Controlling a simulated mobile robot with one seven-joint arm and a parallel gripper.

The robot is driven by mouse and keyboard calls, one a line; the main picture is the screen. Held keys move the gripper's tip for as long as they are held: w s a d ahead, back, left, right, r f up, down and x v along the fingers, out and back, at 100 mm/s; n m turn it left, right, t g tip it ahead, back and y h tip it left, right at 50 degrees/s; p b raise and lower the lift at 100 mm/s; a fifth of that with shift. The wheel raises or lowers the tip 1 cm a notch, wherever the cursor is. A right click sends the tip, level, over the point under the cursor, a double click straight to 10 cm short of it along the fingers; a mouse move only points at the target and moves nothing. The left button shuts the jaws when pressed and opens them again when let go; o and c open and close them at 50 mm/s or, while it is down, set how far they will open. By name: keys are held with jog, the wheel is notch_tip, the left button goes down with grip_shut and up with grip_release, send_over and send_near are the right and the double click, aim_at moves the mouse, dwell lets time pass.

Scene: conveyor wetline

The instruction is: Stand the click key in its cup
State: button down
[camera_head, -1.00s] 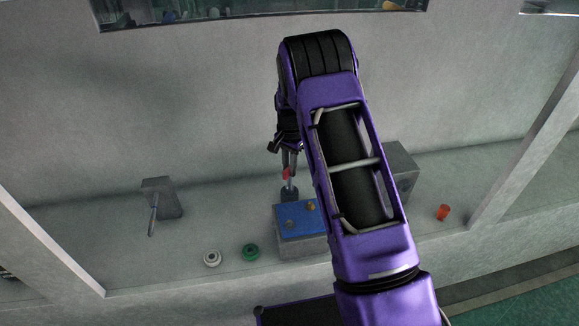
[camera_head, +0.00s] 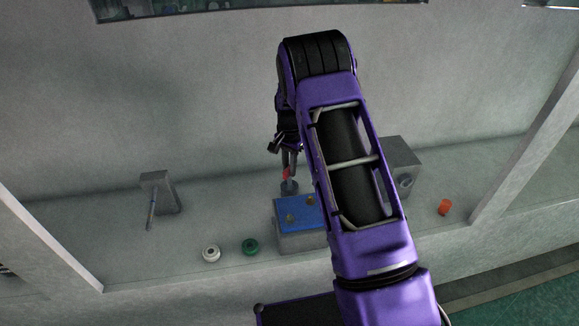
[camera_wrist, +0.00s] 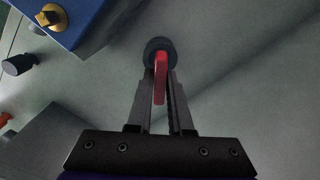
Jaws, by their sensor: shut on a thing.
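The click key (camera_head: 286,174) has a red handle and is held upright in my gripper (camera_head: 289,164). In the wrist view the red handle (camera_wrist: 160,76) sits between the two fingers of my gripper (camera_wrist: 160,78), which are shut on it. The dark round cup (camera_head: 289,188) stands on the counter directly below the key, behind the blue-topped box. In the wrist view the cup (camera_wrist: 159,46) shows as a dark ring around the far end of the key. The key's lower end appears to be at or inside the cup; its depth is hidden.
A grey box with a blue top (camera_head: 296,214) and brass fittings stands just in front of the cup. A white ring (camera_head: 211,254), a green ring (camera_head: 250,247) and an orange-red cylinder (camera_head: 444,207) lie on the counter. A grey block (camera_head: 158,190) with a leaning rod is at left.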

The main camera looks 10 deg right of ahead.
jog(key=shift+f+b, duration=0.4)
jog(key=shift+f, duration=0.25)
jog(key=c, duration=0.8)
grip_release()
jog(key=shift+o, duration=0.2)
notch_tip(320, 180, up, 17)
jog(key=p, duration=0.2)
jog(key=shift+r, duration=0.2)
jog(key=shift+r, duration=0.1)
